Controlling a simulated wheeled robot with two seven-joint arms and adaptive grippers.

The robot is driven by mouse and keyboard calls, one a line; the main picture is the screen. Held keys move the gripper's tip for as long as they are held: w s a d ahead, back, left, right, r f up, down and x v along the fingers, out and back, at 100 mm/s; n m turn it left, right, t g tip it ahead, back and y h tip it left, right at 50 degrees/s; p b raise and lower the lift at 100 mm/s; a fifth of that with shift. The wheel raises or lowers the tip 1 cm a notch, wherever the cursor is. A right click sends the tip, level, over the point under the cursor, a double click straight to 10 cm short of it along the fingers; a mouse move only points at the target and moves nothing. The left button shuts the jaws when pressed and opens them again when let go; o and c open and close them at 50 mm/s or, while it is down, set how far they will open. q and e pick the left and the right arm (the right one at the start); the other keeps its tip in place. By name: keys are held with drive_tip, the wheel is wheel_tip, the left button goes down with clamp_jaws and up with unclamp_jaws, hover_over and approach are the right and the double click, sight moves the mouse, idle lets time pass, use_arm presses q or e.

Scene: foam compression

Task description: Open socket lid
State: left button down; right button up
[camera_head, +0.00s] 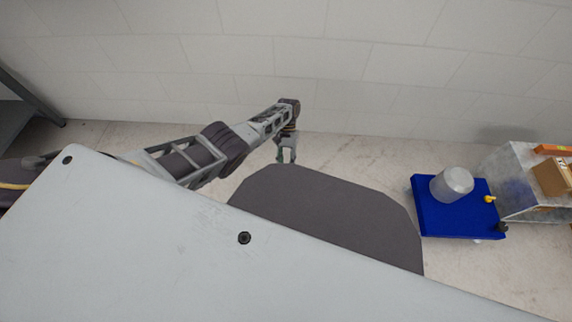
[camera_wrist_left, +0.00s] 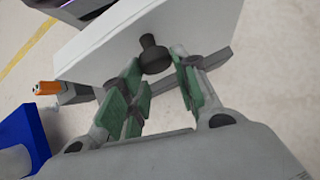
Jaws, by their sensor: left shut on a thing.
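My left gripper (camera_head: 287,155) hangs at the end of its arm beyond the dark rounded plate in the head view. In the left wrist view its green-padded fingers (camera_wrist_left: 158,85) stand a little apart. A dark round knob (camera_wrist_left: 154,58) shows between their tips, in front of a pale panel (camera_wrist_left: 105,45). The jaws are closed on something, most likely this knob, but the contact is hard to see. I cannot make out a socket or its lid for sure. My right gripper is out of view.
A blue platform (camera_head: 435,221) with a grey cylinder (camera_head: 452,184) and a small yellow part (camera_head: 489,199) stands at the right. Beside it is a grey box (camera_head: 519,180) with a brown carton (camera_head: 553,177). A pale wall (camera_head: 330,60) closes off the back. Floor between is clear.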

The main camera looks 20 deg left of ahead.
use_arm(q)
drive_tip(key=shift+s+a+f, duration=0.2)
drive_tip(key=shift+a+f, duration=0.15)
drive_tip(key=shift+a, duration=0.15)
drive_tip(key=shift+g, duration=0.3)
drive_tip(key=c, duration=1.1)
unclamp_jaws()
drive_tip(key=shift+w, duration=0.1)
drive_tip(key=shift+w+d+r, duration=0.1)
drive_tip(key=shift+d+r, duration=0.1)
drive_tip(key=shift+w, duration=0.1)
drive_tip(key=v, duration=0.7)
drive_tip(key=shift+r, duration=0.15)
drive_tip(key=shift+a, duration=0.1)
